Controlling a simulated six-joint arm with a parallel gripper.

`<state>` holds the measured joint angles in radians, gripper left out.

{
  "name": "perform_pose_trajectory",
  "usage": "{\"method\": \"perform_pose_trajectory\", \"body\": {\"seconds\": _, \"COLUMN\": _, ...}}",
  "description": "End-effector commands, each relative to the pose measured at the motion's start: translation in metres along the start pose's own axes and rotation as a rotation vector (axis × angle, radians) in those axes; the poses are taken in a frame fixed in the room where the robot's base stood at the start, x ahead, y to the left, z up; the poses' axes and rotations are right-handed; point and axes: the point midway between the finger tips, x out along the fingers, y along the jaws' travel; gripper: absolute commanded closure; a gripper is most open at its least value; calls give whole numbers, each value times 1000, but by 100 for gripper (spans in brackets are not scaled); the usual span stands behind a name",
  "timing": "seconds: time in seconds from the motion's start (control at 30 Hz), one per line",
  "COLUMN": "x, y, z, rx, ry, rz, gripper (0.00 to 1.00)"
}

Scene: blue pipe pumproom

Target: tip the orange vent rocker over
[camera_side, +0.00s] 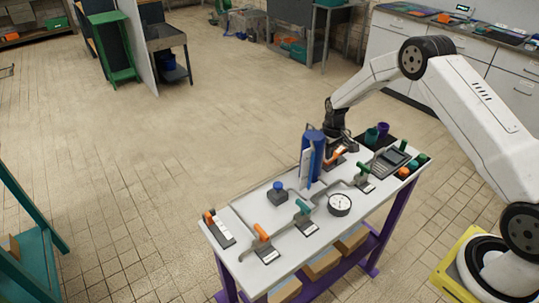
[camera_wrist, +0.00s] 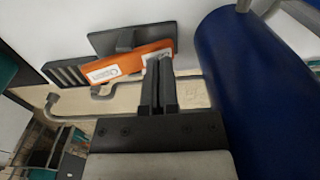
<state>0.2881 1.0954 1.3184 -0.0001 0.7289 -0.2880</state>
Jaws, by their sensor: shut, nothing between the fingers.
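The orange vent rocker (camera_wrist: 118,66) is a flat orange bar with white labels, set on a dark grey base, in the upper left of the wrist view. My gripper (camera_wrist: 158,62) is shut and empty. Its fingertips overlap the right end of the rocker in this view; I cannot tell whether they touch it. In the side view the rocker (camera_side: 335,156) shows as a small orange piece just below my gripper (camera_side: 338,147), partly hidden behind the blue cylinder. Which way the rocker is tipped is not clear.
The blue cylinder (camera_side: 312,158) stands close beside my gripper and fills the right of the wrist view (camera_wrist: 255,95). The white bench top (camera_side: 240,262) also holds an orange-handled lever (camera_side: 261,233), green-handled valves (camera_side: 303,206), a round gauge (camera_side: 339,204) and a grey keypad panel (camera_side: 387,161).

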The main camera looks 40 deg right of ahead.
Motion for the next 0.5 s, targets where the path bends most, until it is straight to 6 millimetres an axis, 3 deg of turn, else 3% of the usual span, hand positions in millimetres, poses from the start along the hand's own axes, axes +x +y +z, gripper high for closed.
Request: {"method": "perform_pose_trajectory", "body": {"seconds": 0.5, "x": -35, "y": 0, "z": -1, "rx": 0, "ry": 2, "rz": 1, "gripper": 100}}
